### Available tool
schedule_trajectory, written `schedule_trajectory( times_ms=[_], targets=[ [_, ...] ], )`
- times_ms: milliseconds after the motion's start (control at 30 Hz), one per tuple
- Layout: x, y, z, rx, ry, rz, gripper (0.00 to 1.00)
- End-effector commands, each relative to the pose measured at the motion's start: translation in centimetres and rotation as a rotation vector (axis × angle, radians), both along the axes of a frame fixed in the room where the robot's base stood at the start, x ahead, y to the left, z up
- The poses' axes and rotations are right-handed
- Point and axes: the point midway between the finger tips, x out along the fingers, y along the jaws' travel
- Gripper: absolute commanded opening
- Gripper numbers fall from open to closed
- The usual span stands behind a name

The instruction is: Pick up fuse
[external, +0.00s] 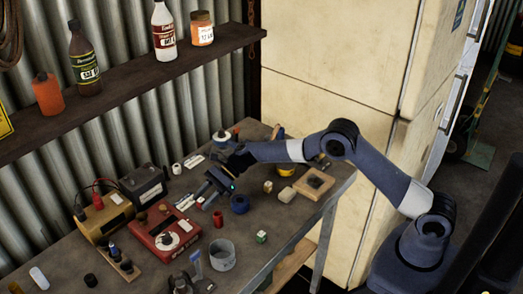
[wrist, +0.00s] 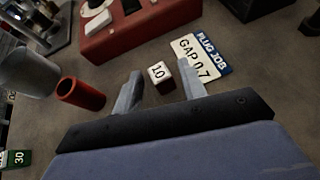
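A small block marked 10 with a white top and a dark red side, apparently the fuse (wrist: 161,74), sits on the bench in the wrist view. My gripper (wrist: 159,80) is open, with one finger to each side of this block and gaps showing on both sides.
A red tube (wrist: 80,94) and a grey cup (wrist: 28,70) stand left of the gripper. A red device (wrist: 140,25) is beyond it. A blue and white card (wrist: 205,55) lies close to the right finger.

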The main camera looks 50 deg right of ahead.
Motion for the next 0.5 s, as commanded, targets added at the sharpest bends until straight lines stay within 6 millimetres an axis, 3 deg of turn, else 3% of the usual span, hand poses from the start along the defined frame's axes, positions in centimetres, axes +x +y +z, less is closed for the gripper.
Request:
schedule_trajectory(
  times_ms=[500],
  targets=[
    [-0.01,-0.03,0.02,0.000,0.000,0.000,0.00]
  ],
)
